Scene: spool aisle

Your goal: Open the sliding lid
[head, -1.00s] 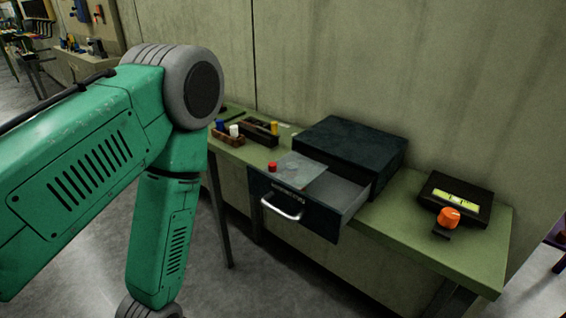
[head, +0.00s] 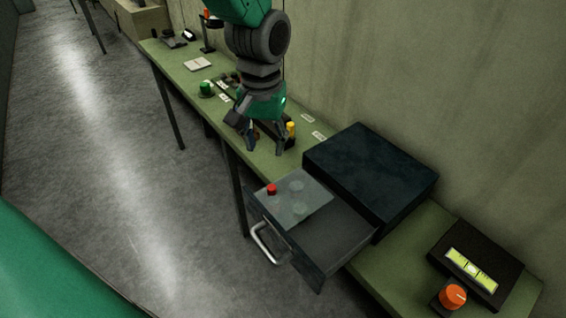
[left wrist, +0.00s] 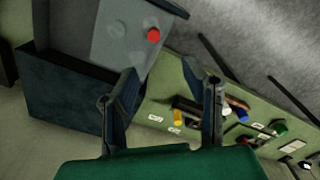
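The sliding lid (head: 309,196) is a flat translucent grey plate over the left part of an open dark drawer (head: 318,274). A red knob (head: 271,189) stands near its left corner. In the left wrist view the lid (left wrist: 118,45) and red knob (left wrist: 154,35) show at the top, beyond the fingers. My left gripper (head: 264,148) is over the bench, up and left of the lid in the head view. Its fingers (left wrist: 160,72) are spread and empty, apart from the knob. My right gripper is not in view.
The drawer's metal handle (head: 263,246) faces the aisle. A dark cabinet (head: 372,178) stands behind it. A yellow cylinder (head: 291,129) is close beside my left gripper. An orange knob (head: 453,297) and a level vial box (head: 480,262) sit at right. The aisle floor at left is clear.

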